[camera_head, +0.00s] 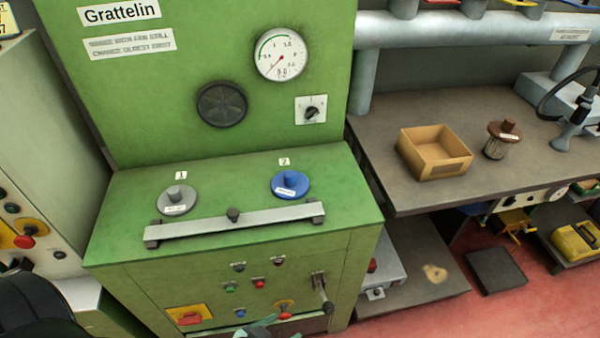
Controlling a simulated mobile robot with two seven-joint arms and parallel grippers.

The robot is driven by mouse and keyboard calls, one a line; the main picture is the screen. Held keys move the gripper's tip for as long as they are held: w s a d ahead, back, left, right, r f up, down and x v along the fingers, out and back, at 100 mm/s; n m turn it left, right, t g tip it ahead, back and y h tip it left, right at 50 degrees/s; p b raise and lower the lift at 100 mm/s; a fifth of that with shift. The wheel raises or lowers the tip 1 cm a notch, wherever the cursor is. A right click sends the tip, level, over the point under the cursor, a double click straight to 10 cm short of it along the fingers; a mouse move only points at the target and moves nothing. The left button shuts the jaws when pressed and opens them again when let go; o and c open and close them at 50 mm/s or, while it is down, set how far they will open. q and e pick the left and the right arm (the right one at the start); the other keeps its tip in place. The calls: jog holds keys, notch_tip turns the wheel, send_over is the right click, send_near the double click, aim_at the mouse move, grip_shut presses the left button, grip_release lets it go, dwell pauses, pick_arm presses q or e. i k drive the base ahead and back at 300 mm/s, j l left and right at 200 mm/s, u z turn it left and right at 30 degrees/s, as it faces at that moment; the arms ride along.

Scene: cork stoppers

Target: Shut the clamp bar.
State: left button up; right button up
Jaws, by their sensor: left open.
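The clamp bar (275,216) is a long pale metal bar with a dark knob at its middle and dark blocks at both ends. It lies along the front of the green machine's top (130,200), in front of two round lids. The grey lid (177,200) sits by label 1 and the blue lid (290,185) by label 2. The bar does not lie over either lid. My left gripper (264,329) shows partly at the bottom edge, open, below and apart from the bar; most of it is cut off. My right gripper is not in view.
The machine's back panel carries a pressure gauge (281,54) and a dark vent (222,104). Its front has several buttons and a lever (322,292). On the grey bench (386,186) at right stand an open cardboard box (428,168) and a brown-topped jar (496,148).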

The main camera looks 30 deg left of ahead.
aim_at(234, 219)
jog(key=j+u, duration=0.1)
jog(key=u, duration=0.3)
jog(key=j+u, duration=0.1)
jog(key=u, duration=0.3)
jog(key=i+u, duration=0.1)
jog(key=u, duration=0.35)
